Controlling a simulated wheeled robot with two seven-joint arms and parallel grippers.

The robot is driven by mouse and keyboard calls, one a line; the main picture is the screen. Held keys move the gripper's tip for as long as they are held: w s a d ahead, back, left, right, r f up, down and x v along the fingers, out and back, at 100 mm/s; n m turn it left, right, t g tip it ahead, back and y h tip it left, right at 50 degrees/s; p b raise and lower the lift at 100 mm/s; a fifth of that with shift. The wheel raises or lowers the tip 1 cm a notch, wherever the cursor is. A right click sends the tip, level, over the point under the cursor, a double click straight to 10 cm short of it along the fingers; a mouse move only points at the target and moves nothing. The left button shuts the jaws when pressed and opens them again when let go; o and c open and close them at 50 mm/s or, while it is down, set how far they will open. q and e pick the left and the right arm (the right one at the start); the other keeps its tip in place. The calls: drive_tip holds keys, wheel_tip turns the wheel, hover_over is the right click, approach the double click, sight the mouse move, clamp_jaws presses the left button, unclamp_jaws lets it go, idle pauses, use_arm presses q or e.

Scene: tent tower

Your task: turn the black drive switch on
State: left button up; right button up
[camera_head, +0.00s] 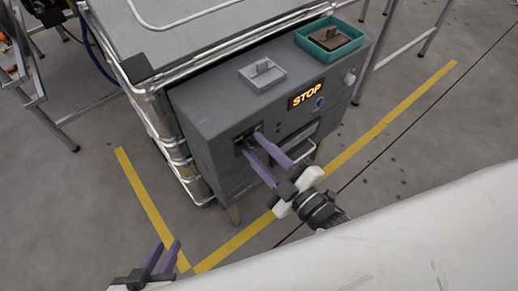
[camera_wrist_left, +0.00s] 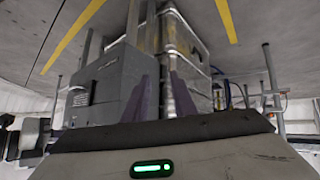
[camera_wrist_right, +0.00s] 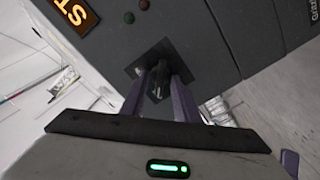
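The black drive switch (camera_wrist_right: 158,84) sticks out of a dark square plate on the cabinet front. In the head view it is mostly hidden by my right gripper (camera_head: 255,138). In the right wrist view my right gripper (camera_wrist_right: 160,84) is open, with one purple finger on each side of the switch. I cannot tell whether either finger touches it. The orange STOP sign (camera_head: 306,94) is lit, to the right of the switch. My left gripper (camera_head: 168,247) is open and empty, low at the front left, away from the cabinet.
The grey cabinet (camera_head: 205,135) stands against a metal-framed machine. On its top are a light grey switch-like block (camera_head: 262,75) and a teal tray (camera_head: 312,49) with a brown thing. A blue knob (camera_head: 320,103) and a pale knob (camera_head: 349,78) sit on its front. Yellow lines (camera_head: 140,190) mark the floor.

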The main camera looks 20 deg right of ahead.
drive_tip(key=c, duration=0.7)
drive_tip(key=shift+o, duration=0.2)
